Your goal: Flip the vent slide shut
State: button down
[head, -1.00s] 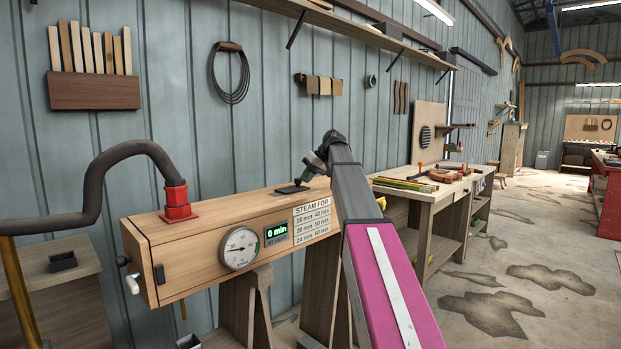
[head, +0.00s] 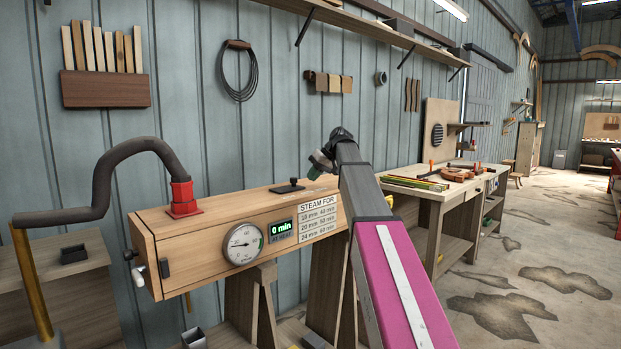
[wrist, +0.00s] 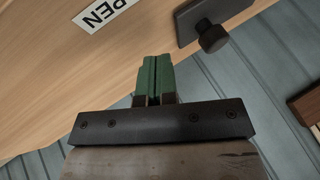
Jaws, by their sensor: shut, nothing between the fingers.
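The vent slide is a small dark plate with a knob (head: 288,187) on top of the long wooden steam box (head: 200,235), near its wall-side edge. In the wrist view the slide (wrist: 212,20) is at the top right, with its round knob facing the camera. A white label reading "PEN" (wrist: 105,12), its start cut off, lies on the wood at the upper left. My gripper (head: 320,164) is just right of and above the slide. In the wrist view its green fingers (wrist: 155,65) are together and empty, apart from the knob.
A red fitting with a dark hose (head: 182,198) rises from the box's left end. A gauge (head: 243,244) and a display reading 0 min (head: 282,231) are on the front. The corrugated wall (head: 200,120) stands close behind. A workbench with tools (head: 440,190) is at right.

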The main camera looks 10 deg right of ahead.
jog(key=v, duration=0.9)
jog(key=shift+r, duration=0.35)
jog(key=shift+s+d, duration=0.1)
jog(key=shift+d, duration=0.05)
